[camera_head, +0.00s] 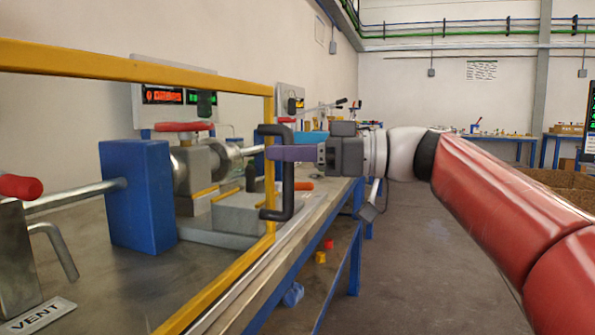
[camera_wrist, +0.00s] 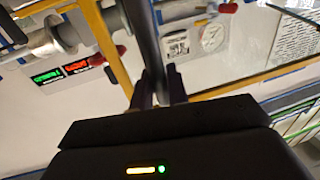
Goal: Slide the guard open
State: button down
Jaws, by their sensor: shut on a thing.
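The guard (camera_head: 268,105) is a clear panel in a yellow frame, standing along the front of the bench at left. A black bar handle (camera_head: 273,213) is fixed upright near its right end post. My gripper (camera_head: 275,153) has purple fingers and is shut on the middle of this handle, reaching in from the right. In the wrist view the dark handle (camera_wrist: 148,45) runs down between the two fingers (camera_wrist: 160,90), and the yellow frame (camera_wrist: 103,45) shows beside it. The fingertips are partly hidden by the handle and my gripper body.
Behind the guard are a blue block (camera_head: 138,197), a grey clamped fitting (camera_head: 195,165), a red-handled valve (camera_head: 20,186) and a VENT plate (camera_head: 42,315). The bench (camera_head: 300,225) runs away along the wall, with a lower shelf.

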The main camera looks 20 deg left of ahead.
jog(key=s+b, duration=0.1)
jog(key=s, duration=0.1)
jog(key=s+b, duration=0.2)
jog(key=s, duration=0.1)
jog(key=s+b, duration=0.2)
jog(key=s, duration=0.1)
jog(key=shift+s+a+f, duration=0.15)
jog(key=shift+s+a, duration=0.05)
jog(key=shift+a, duration=0.1)
jog(key=shift+s+a, duration=0.1)
jog(key=shift+s, duration=0.1)
jog(key=c, duration=1.5)
grip_release()
jog(key=shift+s+r, duration=0.15)
jog(key=shift+r, duration=0.05)
jog(key=shift+o, duration=0.2)
jog(key=w+d, duration=0.1)
jog(key=d, duration=0.7)
